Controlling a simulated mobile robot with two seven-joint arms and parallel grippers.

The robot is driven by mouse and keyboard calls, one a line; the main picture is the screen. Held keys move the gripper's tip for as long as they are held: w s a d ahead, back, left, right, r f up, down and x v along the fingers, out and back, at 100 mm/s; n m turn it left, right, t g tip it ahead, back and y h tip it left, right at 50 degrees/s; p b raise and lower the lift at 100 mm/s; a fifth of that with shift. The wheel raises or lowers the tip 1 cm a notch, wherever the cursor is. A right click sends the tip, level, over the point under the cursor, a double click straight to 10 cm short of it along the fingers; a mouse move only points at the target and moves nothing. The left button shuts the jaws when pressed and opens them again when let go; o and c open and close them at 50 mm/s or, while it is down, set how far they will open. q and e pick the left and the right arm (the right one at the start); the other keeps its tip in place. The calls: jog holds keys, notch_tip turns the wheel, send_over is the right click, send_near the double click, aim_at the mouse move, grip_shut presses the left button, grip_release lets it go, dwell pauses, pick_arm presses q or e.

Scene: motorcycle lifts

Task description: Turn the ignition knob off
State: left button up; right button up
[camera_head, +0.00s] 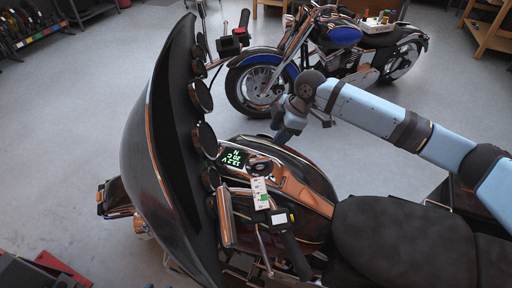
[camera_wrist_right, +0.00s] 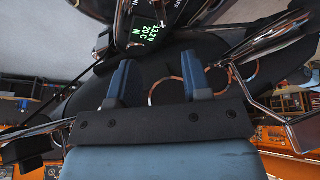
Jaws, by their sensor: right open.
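The motorcycle's dash has a lit display (camera_head: 233,158) with green characters. A small dark round part (camera_head: 261,167), which looks like the ignition knob, sits beside it on the console. Its setting is too small to read. The display also shows in the right wrist view (camera_wrist_right: 143,33), with pale lettering on a dark part cut off by the top edge. My right gripper (camera_head: 282,132) hangs above the far side of the tank, up and right of the knob in the head view and apart from it. In the wrist view its two blue fingers (camera_wrist_right: 159,78) are spread and empty.
The large dark fairing (camera_head: 150,170) rises left of the dash. A handlebar grip (camera_head: 292,252) and a white-and-green tagged part (camera_head: 260,194) lie near the console. The black seat (camera_head: 400,240) is at right. A blue motorcycle (camera_head: 335,50) stands behind, with open floor between.

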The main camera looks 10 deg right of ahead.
jog(key=p, duration=0.1)
send_over(260, 159)
jog(key=s+d, duration=0.1)
jog(key=d, duration=0.1)
notch_tip(260, 159, down, 6)
pick_arm(q)
jog(key=shift+s+a+r+p, duration=0.1)
jog(key=shift+s+r+p, duration=0.15)
jog(key=shift+r, duration=0.15)
jog(key=shift+s+a+r+p, duration=0.1)
jog(key=shift+r+p, duration=0.15)
jog(key=shift+r, duration=0.1)
pick_arm(e)
jog(key=x, duration=0.7)
jog(key=shift+w+d, duration=0.15)
jog(key=shift+d, duration=0.05)
grip_shut()
